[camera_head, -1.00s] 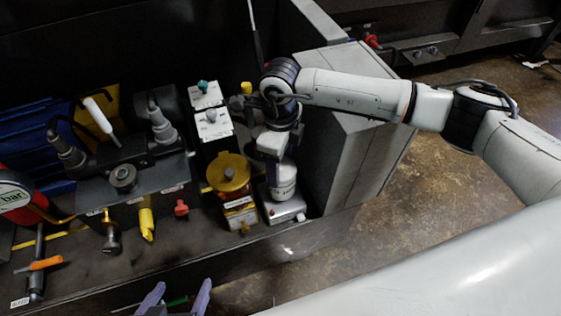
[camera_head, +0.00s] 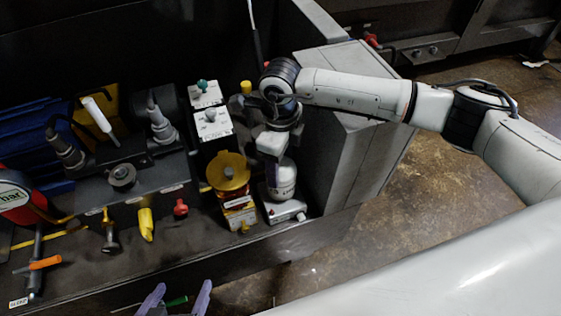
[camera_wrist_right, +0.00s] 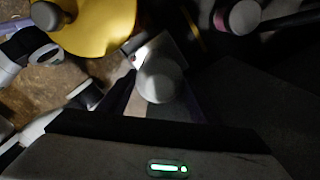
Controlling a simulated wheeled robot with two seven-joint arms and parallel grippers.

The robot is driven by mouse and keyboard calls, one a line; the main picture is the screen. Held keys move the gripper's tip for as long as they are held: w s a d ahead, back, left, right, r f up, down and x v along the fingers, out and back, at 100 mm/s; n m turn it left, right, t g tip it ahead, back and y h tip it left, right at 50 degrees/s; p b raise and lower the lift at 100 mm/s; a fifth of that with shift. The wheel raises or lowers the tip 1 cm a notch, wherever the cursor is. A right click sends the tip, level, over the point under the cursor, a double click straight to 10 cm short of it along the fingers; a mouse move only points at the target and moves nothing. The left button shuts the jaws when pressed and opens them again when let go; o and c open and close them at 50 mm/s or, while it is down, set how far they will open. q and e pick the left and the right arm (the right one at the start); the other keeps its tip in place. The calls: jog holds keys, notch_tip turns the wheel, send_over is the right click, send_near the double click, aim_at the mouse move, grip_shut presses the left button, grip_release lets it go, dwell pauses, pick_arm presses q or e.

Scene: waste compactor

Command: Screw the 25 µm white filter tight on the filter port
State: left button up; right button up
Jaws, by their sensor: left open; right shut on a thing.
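The white filter (camera_head: 281,180) stands upright on the pale block of the filter port (camera_head: 286,211), right of the yellow-capped unit. Whether it is fully seated cannot be seen. My right gripper (camera_head: 273,150) comes down from above and is shut on the top of the filter. In the right wrist view a rounded grey top (camera_wrist_right: 160,80), probably the filter's, shows below the yellow disc. My left gripper (camera_head: 175,299) is at the bottom edge of the head view, with its two purple fingers apart and empty.
The yellow-capped unit (camera_head: 229,174) stands close on the left of the filter. A grey cabinet (camera_head: 360,150) stands close on the right. A red knob (camera_head: 180,208), a yellow handle (camera_head: 146,224) and an orange-handled tool (camera_head: 45,263) are further left. The bench's front edge runs below.

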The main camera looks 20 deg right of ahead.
jog(key=m+p, duration=0.1)
jog(key=m, duration=0.2)
jog(key=shift+r+m, duration=0.15)
jog(key=shift+m, duration=0.85)
jog(key=m+p, duration=0.2)
jog(key=m, duration=0.1)
jog(key=shift+m, duration=1.1)
